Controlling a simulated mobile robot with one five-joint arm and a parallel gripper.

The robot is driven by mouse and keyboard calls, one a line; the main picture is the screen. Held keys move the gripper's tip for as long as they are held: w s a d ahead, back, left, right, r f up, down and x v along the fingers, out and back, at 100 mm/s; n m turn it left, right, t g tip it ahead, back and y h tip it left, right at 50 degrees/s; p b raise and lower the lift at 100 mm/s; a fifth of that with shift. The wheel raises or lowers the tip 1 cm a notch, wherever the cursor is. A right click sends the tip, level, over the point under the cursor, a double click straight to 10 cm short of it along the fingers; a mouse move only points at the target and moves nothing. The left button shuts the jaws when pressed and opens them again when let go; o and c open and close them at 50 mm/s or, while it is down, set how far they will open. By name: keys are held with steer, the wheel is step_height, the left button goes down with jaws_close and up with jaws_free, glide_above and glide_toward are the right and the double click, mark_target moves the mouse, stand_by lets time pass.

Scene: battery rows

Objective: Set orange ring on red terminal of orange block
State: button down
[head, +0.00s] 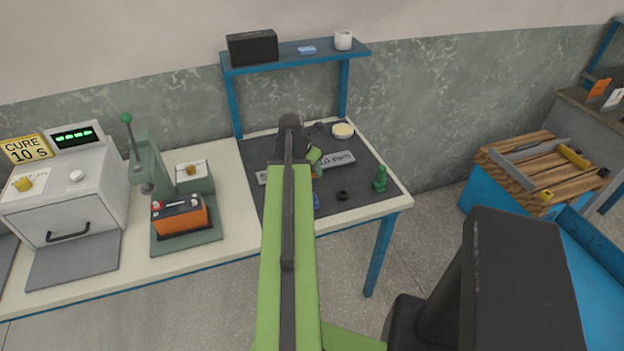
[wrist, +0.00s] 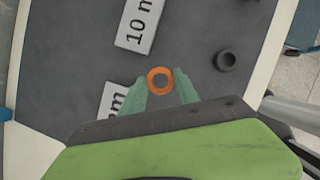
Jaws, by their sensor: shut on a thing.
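In the wrist view my gripper (wrist: 160,88) is shut on the orange ring (wrist: 149,76), which sits between the two green fingertips above the dark mat. In the head view my arm hides the ring and most of the gripper. The orange block (head: 181,222) stands on the green press base at the left of the bench, well to the left of my gripper. Its top is dark, with a red terminal (head: 158,205) at the left end. The block is not in the wrist view.
The dark mat (head: 362,180) holds white label plates (head: 338,160), a black ring (head: 343,196), a green figure-like piece (head: 380,178) and a round tin (head: 343,130). The green press (head: 150,160) rises behind the block. A grey oven (head: 75,205) stands far left. A shelf (head: 290,58) overhangs the back.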

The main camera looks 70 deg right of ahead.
step_height(320, 180, down, 4)
steer(key=b, duration=0.3)
steer(key=shift+f+b, duration=0.15)
steer(key=shift+b, duration=0.2)
steer(key=shift+r, duration=0.25)
steer(key=shift+f, duration=0.2)
steer(key=c, duration=0.9)
jaws_free()
steer(key=shift+r, duration=0.1)
steer(key=p+v, duration=1.1)
steer(key=v, duration=0.1)
steer(key=shift+r+p, duration=0.15)
steer(key=shift+p, duration=0.2)
